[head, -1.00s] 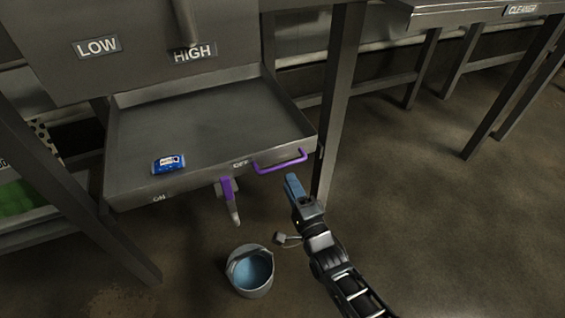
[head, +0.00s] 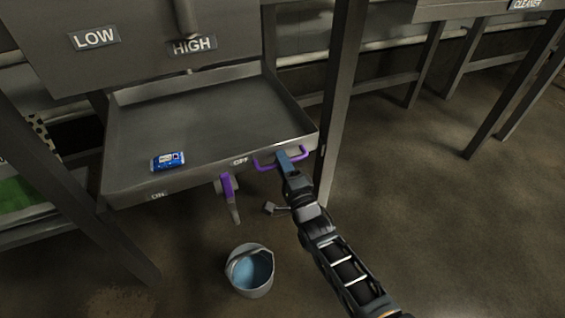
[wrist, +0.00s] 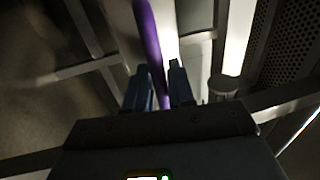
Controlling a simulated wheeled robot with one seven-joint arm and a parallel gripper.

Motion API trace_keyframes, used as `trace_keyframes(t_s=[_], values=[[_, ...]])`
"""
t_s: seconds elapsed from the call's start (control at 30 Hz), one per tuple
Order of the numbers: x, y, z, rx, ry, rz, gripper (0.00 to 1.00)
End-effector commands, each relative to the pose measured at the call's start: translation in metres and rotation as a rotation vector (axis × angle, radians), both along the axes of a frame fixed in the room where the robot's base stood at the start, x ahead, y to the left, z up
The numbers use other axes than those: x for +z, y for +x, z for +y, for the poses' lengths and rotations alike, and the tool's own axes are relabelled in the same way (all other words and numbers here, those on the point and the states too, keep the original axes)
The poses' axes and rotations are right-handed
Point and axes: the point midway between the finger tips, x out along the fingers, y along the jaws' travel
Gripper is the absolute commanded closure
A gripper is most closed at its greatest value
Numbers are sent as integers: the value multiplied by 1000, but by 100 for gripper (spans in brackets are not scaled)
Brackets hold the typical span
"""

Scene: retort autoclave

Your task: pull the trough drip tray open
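The grey drip tray (head: 215,169) is a wide, shallow trough below a panel in the head view. A purple bar handle (head: 302,149) is fixed to the right part of its front face. My gripper (head: 281,156) is at this handle, with its blue fingers overlapping the bar. In the wrist view the fingers of my gripper (wrist: 160,82) are apart, and the purple handle (wrist: 149,35) runs up between and past them. Contact with the bar cannot be made out. The fingers hide part of the handle in the head view.
A blue-and-white packet (head: 168,161) lies in the tray. A purple-handled valve (head: 228,186) hangs under the tray front, between ON and OFF labels. A bucket (head: 250,271) stands on the floor below. A table leg (head: 338,110) rises close right of the handle. Floor in front is open.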

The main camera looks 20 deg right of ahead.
Motion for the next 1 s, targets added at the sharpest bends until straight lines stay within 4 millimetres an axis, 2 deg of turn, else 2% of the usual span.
trace_keyframes(t_s=[0.03, 0.23, 0.77, 0.87, 1.0], values=[[0, 0, 0, 0, 0, 0, 82], [0, 0, 0, 0, 0, 0, 100], [0, -4, 0, 1, 0, 1, 100], [0, -12, 0, 1, 1, 3, 100], [1, -34, 0, 1, 0, 4, 100]])
